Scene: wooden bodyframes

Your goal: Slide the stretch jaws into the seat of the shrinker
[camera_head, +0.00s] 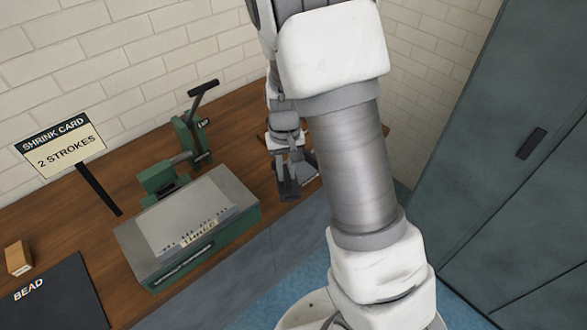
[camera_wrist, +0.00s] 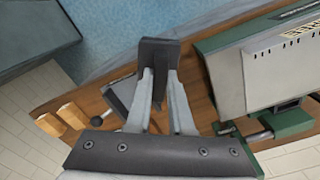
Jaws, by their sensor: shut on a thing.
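My gripper (camera_head: 288,166) hangs over the right part of the bench. It is shut on a dark block, which I take for the stretch jaws (camera_head: 289,189); in the wrist view the block (camera_wrist: 158,55) sits between the two pale fingertips (camera_wrist: 160,80). The green machine with an upright lever, which I take for the shrinker (camera_head: 158,178), stands at the back of the bench, left of my gripper. A large grey-topped green box (camera_head: 240,192) stands in front of it. The shrinker's seat cannot be made out. The held block is apart from both.
The wooden bench (camera_head: 240,113) runs along a brick wall. A sign reading "SHRINK CARD 2 STROKES" (camera_head: 60,147), a small wooden block (camera_head: 18,257) and a dark "BEAD" panel (camera_head: 60,295) are at left. Wooden pieces (camera_wrist: 70,115) lie near my gripper. A cabinet (camera_head: 510,180) stands right.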

